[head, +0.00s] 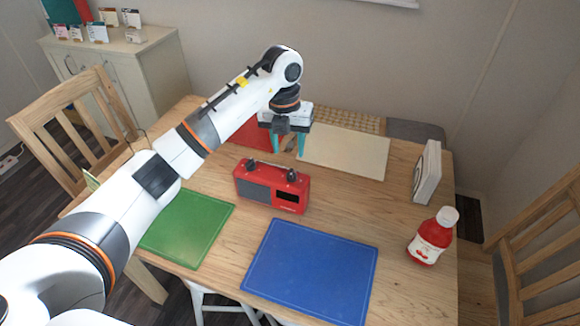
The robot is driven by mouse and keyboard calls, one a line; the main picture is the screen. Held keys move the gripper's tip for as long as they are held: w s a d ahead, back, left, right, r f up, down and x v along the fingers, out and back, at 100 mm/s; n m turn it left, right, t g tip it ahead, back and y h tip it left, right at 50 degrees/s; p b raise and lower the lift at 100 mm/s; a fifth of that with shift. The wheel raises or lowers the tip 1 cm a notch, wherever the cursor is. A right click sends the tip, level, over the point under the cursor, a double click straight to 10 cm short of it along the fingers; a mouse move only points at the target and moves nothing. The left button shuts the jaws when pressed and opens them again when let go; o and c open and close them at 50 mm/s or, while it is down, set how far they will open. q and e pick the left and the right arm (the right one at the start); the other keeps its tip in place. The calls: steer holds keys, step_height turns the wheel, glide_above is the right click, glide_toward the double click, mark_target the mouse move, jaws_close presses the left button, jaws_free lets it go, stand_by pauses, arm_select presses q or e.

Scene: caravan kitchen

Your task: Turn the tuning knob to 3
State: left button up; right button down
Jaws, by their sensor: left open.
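A red radio (271,188) stands on the wooden table, with a grey speaker grille at its left front and a dark display at its right. Two dark knobs sit on its top edge, a left knob (251,164) and a right knob (291,175). I cannot read any numbers or tell which knob is the tuning one. My left gripper (288,147) is open, with teal fingers pointing down above and behind the radio. It looks apart from the knobs. My right gripper is out of view.
A green board (188,228) and a blue board (310,272) lie in front of the radio. A cream board (345,152) and a partly hidden red one (246,134) lie behind it. A red bottle (432,238) and a white box (427,172) stand at the right.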

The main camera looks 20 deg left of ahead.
mark_target(291, 171)
arm_select(q)
steer(key=f, duration=0.8)
steer(key=shift+d+f+p, duration=0.2)
steer(key=shift+d+p, duration=0.05)
steer(key=shift+p, duration=0.15)
steer(key=c, duration=1)
steer(key=shift+w+f+m+b, duration=0.1)
steer(key=shift+m+b, duration=0.55)
steer(key=shift+m, duration=0.15)
steer(key=shift+m+b, duration=0.35)
steer(key=shift+m, duration=0.45)
steer(key=o, duration=1)
